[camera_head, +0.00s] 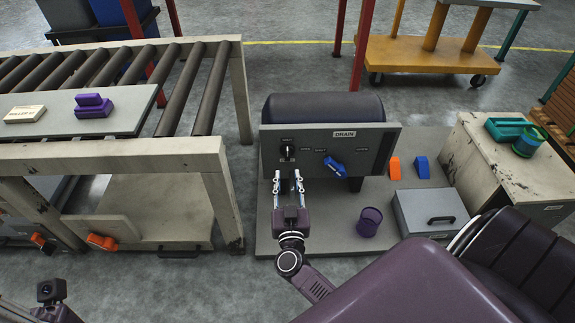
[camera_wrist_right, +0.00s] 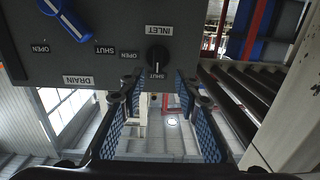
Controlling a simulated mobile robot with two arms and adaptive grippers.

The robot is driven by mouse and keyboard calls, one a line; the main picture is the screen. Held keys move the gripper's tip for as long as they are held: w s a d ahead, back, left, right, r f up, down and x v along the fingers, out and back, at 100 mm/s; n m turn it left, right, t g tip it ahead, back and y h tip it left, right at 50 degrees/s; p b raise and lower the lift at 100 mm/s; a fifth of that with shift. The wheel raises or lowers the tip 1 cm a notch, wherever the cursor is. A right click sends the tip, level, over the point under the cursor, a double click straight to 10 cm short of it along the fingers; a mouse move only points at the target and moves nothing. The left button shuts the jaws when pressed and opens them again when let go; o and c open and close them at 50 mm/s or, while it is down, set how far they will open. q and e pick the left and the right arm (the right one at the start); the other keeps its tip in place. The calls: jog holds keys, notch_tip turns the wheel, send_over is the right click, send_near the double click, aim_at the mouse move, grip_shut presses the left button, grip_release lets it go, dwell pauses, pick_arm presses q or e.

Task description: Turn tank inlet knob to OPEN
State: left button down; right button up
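The inlet knob (camera_head: 287,150) is a small black round knob at the left of the grey tank panel (camera_head: 350,143). In the right wrist view, which looks upside down, the knob (camera_wrist_right: 157,58) lies between the INLET and SHUT labels, with OPEN to its side. Its pale mark seems to point towards SHUT. My right gripper (camera_head: 288,186) is open and empty, its fingers pointing at the panel just below the knob in the head view. In the wrist view its blue-padded fingers (camera_wrist_right: 160,95) are spread, with the knob just beyond the gap.
A blue drain handle (camera_head: 334,166) sits right of the knob. The roller conveyor (camera_head: 120,150) stands at left. A purple cup (camera_head: 369,222), a grey case (camera_head: 429,212) and orange and blue wedges are on the base plate (camera_head: 320,228). A worn cabinet (camera_head: 510,170) stands at right.

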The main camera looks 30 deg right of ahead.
aim_at(288, 156)
jog(key=b+x, duration=0.2)
jog(key=x, duration=0.4)
jog(key=shift+w+d+b, duration=0.2)
jog(key=shift+d+b, duration=0.1)
jog(key=shift+d, duration=0.05)
jog(key=shift+w+d, duration=0.35)
jog(key=shift+w, duration=0.2)
grip_shut()
